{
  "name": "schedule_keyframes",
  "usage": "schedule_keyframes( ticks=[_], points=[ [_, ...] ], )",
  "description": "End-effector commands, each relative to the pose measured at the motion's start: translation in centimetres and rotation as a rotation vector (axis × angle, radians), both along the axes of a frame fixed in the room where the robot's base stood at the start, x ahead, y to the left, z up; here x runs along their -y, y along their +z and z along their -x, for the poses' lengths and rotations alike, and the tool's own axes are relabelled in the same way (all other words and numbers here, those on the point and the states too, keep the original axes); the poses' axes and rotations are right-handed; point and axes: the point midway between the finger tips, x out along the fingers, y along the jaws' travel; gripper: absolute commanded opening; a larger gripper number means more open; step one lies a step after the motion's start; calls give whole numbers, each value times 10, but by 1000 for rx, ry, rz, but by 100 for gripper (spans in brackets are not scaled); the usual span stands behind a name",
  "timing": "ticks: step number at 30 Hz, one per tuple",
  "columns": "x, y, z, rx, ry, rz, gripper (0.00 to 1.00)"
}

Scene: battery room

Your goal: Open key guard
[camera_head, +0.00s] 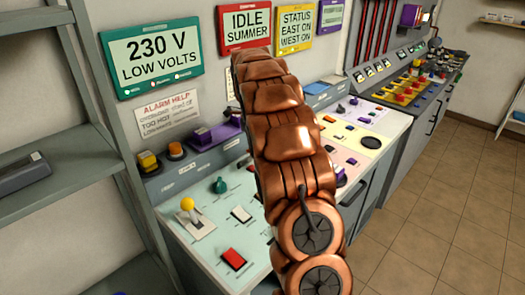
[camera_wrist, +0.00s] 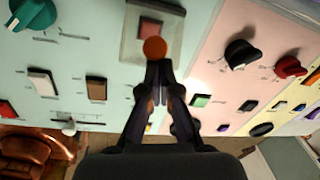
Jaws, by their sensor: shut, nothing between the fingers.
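What looks like the key guard (camera_wrist: 131,45) is a greyish see-through cover over a dark red square key (camera_wrist: 150,27) in the wrist view. In the head view my copper-coloured arm covers the gripper and this part of the desk.
The pale green panel (camera_head: 203,225) carries a yellow-knobbed lever (camera_head: 187,205), a green knob (camera_head: 219,185) and a red switch (camera_head: 233,258). Tiled floor (camera_head: 420,215) is clear at right.

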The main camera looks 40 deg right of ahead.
Motion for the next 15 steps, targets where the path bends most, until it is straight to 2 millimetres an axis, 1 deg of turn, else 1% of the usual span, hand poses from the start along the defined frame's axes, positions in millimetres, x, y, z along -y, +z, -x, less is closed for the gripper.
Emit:
schedule_keyframes(
  ticks=[3,10,15],
  points=[
    [-5,0,-13,3,9,1,0],
    [-9,8,-33,4,9,0,0],
    [-11,9,-46,2,9,0,0]
  ],
)
